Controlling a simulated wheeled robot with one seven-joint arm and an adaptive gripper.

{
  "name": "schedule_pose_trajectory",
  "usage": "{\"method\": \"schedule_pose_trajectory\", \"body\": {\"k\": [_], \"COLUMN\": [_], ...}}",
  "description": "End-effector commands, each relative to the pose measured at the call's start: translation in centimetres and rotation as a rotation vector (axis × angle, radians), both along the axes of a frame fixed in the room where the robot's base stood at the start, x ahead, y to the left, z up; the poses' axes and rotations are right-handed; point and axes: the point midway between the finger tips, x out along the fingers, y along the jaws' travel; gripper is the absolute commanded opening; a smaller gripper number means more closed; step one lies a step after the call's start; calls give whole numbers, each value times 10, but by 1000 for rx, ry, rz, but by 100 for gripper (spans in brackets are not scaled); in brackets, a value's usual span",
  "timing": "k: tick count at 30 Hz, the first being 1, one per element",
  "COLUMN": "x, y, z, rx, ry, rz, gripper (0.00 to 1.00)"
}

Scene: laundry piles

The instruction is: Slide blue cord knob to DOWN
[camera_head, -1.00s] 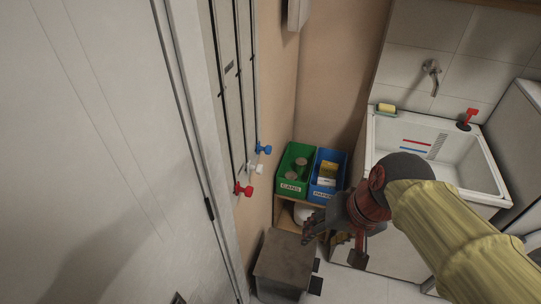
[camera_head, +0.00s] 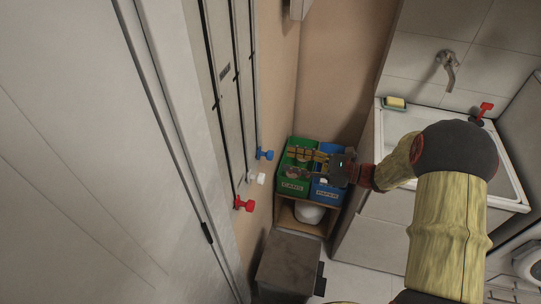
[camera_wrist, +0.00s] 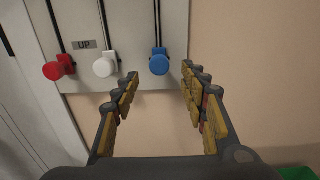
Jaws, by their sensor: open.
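The blue cord knob (camera_head: 264,154) is at the low end of its cord slot on the wall panel. In the wrist view the blue knob (camera_wrist: 159,63) is ahead of my open fingers, between them and slightly left of the midline, not touching. My gripper (camera_head: 300,160) is open and empty, right of the knobs in the head view, its fingers pointing left above the bins. The gripper also fills the lower wrist view (camera_wrist: 164,100). The white knob (camera_wrist: 105,64) and red knob (camera_wrist: 58,67) hang left of the blue one. The panel (camera_wrist: 120,15) bears an "UP" label (camera_wrist: 86,44).
A green cans bin (camera_head: 293,186) and a blue paper bin (camera_head: 326,192) stand on a shelf below my gripper. A dark box (camera_head: 289,262) stands in front. A sink (camera_head: 399,122) is at right. The tan wall right of the panel is bare.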

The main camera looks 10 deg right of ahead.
Motion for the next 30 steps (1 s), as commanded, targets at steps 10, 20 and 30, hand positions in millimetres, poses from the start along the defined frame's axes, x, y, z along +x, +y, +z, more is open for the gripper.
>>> {"method": "schedule_pose_trajectory", "body": {"k": [10, 20, 30], "x": [18, 28, 28], "y": [46, 69, 69], "z": [-2, 0, 0], "rx": [1, 0, 0], "ry": [-1, 0, -1], "rz": [3, 0, 0], "gripper": [43, 43, 37]}}
